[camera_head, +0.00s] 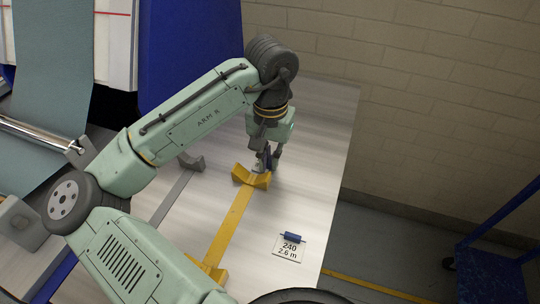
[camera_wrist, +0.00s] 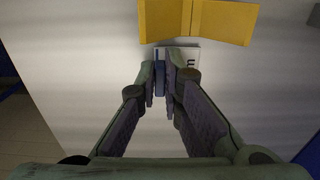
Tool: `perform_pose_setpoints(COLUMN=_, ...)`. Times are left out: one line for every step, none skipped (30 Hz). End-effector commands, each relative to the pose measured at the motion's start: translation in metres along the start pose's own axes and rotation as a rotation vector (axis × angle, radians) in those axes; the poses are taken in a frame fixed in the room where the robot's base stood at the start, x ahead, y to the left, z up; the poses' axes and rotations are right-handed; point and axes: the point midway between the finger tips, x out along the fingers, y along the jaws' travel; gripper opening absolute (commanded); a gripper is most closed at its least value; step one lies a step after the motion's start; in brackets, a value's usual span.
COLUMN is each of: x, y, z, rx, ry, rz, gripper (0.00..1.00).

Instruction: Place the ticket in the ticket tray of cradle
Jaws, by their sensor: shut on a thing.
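My gripper (camera_head: 269,162) points down just beyond the far end of the yellow cradle (camera_head: 232,222). It is shut on the blue grip of a white ticket. In the wrist view the blue grip (camera_wrist: 159,79) is between my fingertips and the white ticket (camera_wrist: 186,54) shows partly, with some dark print. The cradle's yellow end piece (camera_wrist: 222,21) is close by at the top of that view. I cannot tell whether the held ticket touches the surface. I cannot make out a ticket tray; my arm and fingers hide part of this spot.
Another white ticket (camera_head: 289,253), printed 240 and 2.6 m with a blue grip, lies right of the yellow cradle. A grey cradle (camera_head: 178,190) lies to its left. The pale table (camera_head: 312,150) is otherwise clear here. A blue trolley (camera_head: 490,270) stands at the far right.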

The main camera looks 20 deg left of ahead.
Motion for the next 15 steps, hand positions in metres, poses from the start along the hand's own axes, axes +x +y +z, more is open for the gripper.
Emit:
perform_pose_setpoints(x=0.0, y=0.0, z=0.0, rx=0.0, ry=0.0, rz=0.0, gripper=0.0)
perform_pose_setpoints(x=0.0, y=0.0, z=0.0, rx=0.0, ry=0.0, rz=0.0, gripper=0.0)
perform_pose_setpoints(x=-0.0001, y=0.0001, z=0.0, rx=0.0, ry=0.0, rz=0.0, gripper=0.0)
perform_pose_setpoints(x=0.0, y=0.0001, z=0.0, rx=0.0, ry=0.0, rz=0.0, gripper=0.0)
perform_pose_setpoints(x=0.0004, y=0.0001, z=0.0, rx=0.0, ry=0.0, rz=0.0, gripper=0.0)
perform_pose_setpoints(x=0.0015, y=0.0002, z=0.0, rx=0.0, ry=0.0, rz=0.001, gripper=0.0)
perform_pose_setpoints(x=0.0026, y=0.0002, z=0.0, rx=0.0, ry=0.0, rz=0.001, gripper=0.0)
perform_pose_setpoints(x=0.0036, y=0.0003, z=0.0, rx=0.0, ry=0.0, rz=0.001, gripper=0.0)
perform_pose_setpoints(x=0.0048, y=0.0003, z=0.0, rx=0.0, ry=0.0, rz=0.001, gripper=0.0)
perform_pose_setpoints(x=0.004, y=0.0002, z=0.0, rx=0.0, ry=0.0, rz=0.0, gripper=0.09)
perform_pose_setpoints(x=0.0037, y=0.0001, z=0.0, rx=0.0, ry=0.0, rz=0.0, gripper=0.11)
perform_pose_setpoints(x=0.0037, y=0.0001, z=0.0, rx=-0.001, ry=0.0, rz=0.0, gripper=0.14)
perform_pose_setpoints(x=0.0038, y=0.0001, z=0.0, rx=-0.001, ry=0.0, rz=0.0, gripper=0.16)
perform_pose_setpoints(x=0.0038, y=0.0001, z=0.0001, rx=-0.001, ry=0.0, rz=0.0, gripper=0.18)
perform_pose_setpoints(x=0.0038, y=0.0, z=0.0001, rx=-0.001, ry=0.0, rz=0.0, gripper=0.2)
